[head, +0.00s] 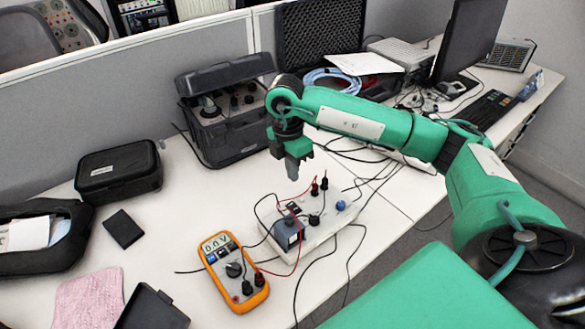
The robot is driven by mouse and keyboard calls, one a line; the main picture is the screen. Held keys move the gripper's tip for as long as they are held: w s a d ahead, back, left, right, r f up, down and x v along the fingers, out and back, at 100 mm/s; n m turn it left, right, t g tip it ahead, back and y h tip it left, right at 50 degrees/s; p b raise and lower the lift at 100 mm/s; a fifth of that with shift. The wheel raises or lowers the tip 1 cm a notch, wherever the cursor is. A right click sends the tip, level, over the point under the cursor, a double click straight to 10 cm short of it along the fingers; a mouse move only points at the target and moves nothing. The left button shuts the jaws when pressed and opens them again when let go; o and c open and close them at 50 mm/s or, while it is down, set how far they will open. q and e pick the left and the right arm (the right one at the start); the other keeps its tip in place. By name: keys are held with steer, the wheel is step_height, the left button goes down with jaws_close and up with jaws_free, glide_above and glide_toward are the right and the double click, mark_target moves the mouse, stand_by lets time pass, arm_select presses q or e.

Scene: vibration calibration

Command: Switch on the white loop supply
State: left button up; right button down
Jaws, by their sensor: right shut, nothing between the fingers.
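The white loop supply (335,222) is a low white box near the middle of the desk. A blue knob (341,205), dark plugs and red and black leads show on its top. A small dark grey block (288,232) sits at its left end. My right gripper (292,174) points down above and behind the box, apart from it. Its fingers are together and empty. An orange multimeter (232,271) lies in front to the left, and its display reads about 0.0 V. The supply's switch is too small to make out for sure. My left gripper is out of view.
A black open case (228,128) stands behind the supply. A black pouch (118,170), a small black box (124,229) and a pink cloth (88,300) lie at left. Loose leads cross the desk around the supply. A monitor (465,40) stands at back right.

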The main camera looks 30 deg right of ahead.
mark_target(296, 209)
steer(key=f, duration=0.6)
steer(key=s+f, duration=0.1)
steer(key=f, duration=0.2)
steer(key=shift+f+p, duration=0.25)
steer(key=shift+p, duration=0.15)
steer(key=shift+s+f, duration=0.1)
steer(key=shift+f, duration=0.3)
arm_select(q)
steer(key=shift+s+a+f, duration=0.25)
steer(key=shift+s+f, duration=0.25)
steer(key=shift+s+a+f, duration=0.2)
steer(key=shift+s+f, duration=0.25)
arm_select(e)
steer(key=shift+f, duration=0.1)
